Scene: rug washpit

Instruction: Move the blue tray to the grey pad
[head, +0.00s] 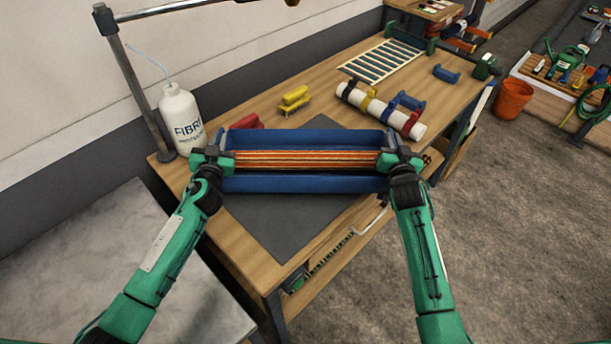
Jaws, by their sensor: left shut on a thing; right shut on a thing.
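The blue tray (300,184) is a long, open tray with orange and dark striped lengths (305,159) lying along it. My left gripper (222,160) is shut on its left end. My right gripper (385,161) is shut on its right end. The tray looks about level, and its long side runs across the view. The dark grey pad (280,225) lies flat on the wooden bench, under and in front of the tray. The tray hides part of the pad. I cannot tell whether the tray touches the pad or hangs just above it.
A white bottle (181,115) and a metal post (140,90) stand left of the tray. Behind it are a red item (246,122), yellow blocks (294,99) and a white roll with coloured clamps (380,108). An orange bucket (512,98) stands on the floor at right.

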